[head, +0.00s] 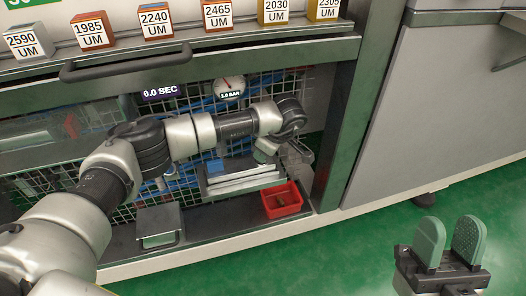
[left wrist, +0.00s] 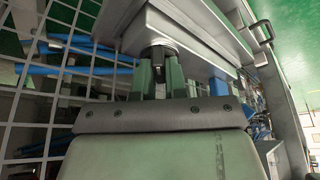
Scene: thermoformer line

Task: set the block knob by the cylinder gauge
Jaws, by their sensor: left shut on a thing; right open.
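The knob's setting is not readable. My right gripper (head: 450,244) is open and empty above the green floor.
A purple "0.0 SEC" display (head: 161,92) is left of the gauge. A red bin (head: 282,201) and a grey box (head: 158,225) stand on the lower ledge. A dark handle bar (head: 125,63) crosses above. Blue hoses (left wrist: 65,72) run behind the grid.

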